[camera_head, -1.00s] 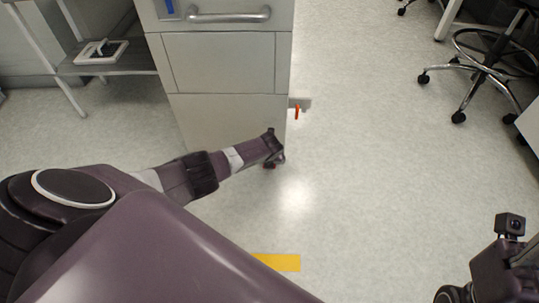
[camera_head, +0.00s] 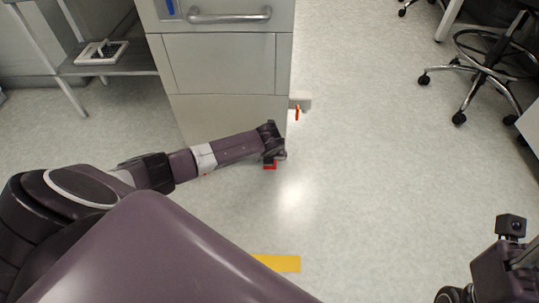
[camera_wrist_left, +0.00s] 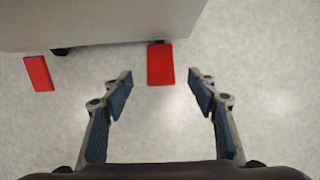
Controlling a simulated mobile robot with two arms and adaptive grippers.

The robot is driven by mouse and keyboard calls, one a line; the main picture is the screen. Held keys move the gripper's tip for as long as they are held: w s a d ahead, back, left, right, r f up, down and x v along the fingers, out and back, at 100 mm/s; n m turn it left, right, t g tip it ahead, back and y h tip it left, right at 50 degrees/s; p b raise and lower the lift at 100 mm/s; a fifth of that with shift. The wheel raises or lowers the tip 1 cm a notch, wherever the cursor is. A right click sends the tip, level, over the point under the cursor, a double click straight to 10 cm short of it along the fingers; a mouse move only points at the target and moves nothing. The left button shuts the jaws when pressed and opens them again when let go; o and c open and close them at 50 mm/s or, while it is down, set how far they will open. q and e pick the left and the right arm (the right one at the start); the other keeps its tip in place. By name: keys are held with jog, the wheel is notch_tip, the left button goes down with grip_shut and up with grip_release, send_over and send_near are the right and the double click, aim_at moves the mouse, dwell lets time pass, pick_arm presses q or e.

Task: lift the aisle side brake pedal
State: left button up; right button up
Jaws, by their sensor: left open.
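A cabinet on casters (camera_head: 228,110) has two red pedals low at its front. The pedal at the open-floor corner (camera_wrist_left: 160,64) lies ahead of my left gripper (camera_wrist_left: 161,80), lined up with the gap between its fingers. The fingers are open and empty, one on each side of the gap, and no contact shows. In the head view that pedal (camera_head: 270,166) shows just under my left gripper (camera_head: 272,154). The other pedal (camera_wrist_left: 39,73) is further left. My right wrist (camera_head: 500,272) is at the lower right; its fingers are not clearly seen.
An orange-red lever (camera_head: 297,113) on a pale bracket sticks out from the cabinet's right side. A drawer handle (camera_head: 229,15) is above. A wheeled stool (camera_head: 487,70) stands at the right. A yellow floor strip (camera_head: 277,263) lies in front. The floor between is clear.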

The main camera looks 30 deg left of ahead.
pick_arm(q)
jog(key=shift+v, duration=1.1)
